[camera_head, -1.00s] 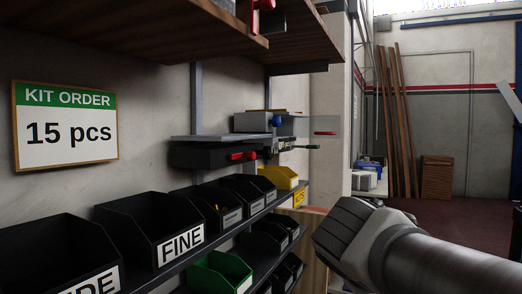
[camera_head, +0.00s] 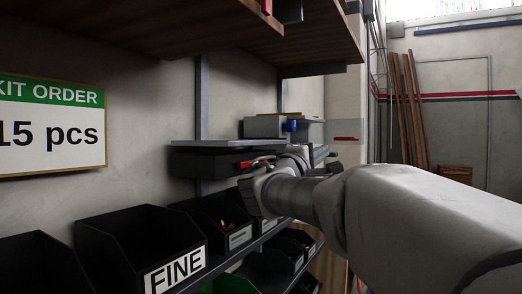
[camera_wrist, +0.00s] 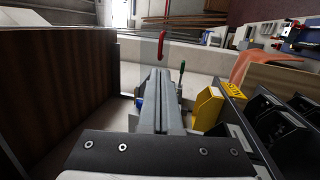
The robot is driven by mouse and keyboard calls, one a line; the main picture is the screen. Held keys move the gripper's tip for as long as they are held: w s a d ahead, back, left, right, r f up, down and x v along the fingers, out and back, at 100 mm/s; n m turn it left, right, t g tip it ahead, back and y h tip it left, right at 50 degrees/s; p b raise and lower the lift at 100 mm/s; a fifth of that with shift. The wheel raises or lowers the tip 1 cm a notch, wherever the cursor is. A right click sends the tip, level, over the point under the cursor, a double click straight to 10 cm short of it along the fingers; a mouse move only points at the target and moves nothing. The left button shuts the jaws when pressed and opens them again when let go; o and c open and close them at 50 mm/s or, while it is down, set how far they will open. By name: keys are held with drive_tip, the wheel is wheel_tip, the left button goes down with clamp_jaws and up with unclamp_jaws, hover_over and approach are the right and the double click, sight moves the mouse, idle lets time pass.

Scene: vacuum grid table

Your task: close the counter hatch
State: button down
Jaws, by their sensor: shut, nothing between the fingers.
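The counter hatch looks to be the clear panel (camera_head: 349,130) with a red handle (camera_head: 347,139). It stands out to the right of the grey counter unit (camera_head: 262,127) on the wall. In the wrist view the red handle (camera_wrist: 162,46) shows straight ahead, beyond my fingertips. My gripper (camera_wrist: 161,72) is shut and empty, its two grey fingers side by side and pointing forward. A gap seems to lie between fingertips and handle. In the head view my wrist hides part of the counter unit, and the fingertips are not clear there.
A blue knob (camera_head: 291,125) and a green handle (camera_wrist: 182,68) are close by my fingers. A wooden shelf (camera_head: 180,25) hangs above. Black bins (camera_head: 135,245) and a yellow bin (camera_wrist: 207,108) stand below. The room beyond the panel is open.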

sight(343, 139)
drive_tip(key=p+x, duration=0.3)
drive_tip(key=x, duration=0.8)
drive_tip(key=shift+w+d+r, duration=0.15)
drive_tip(key=shift+w+d, duration=0.05)
drive_tip(key=shift+w, duration=0.05)
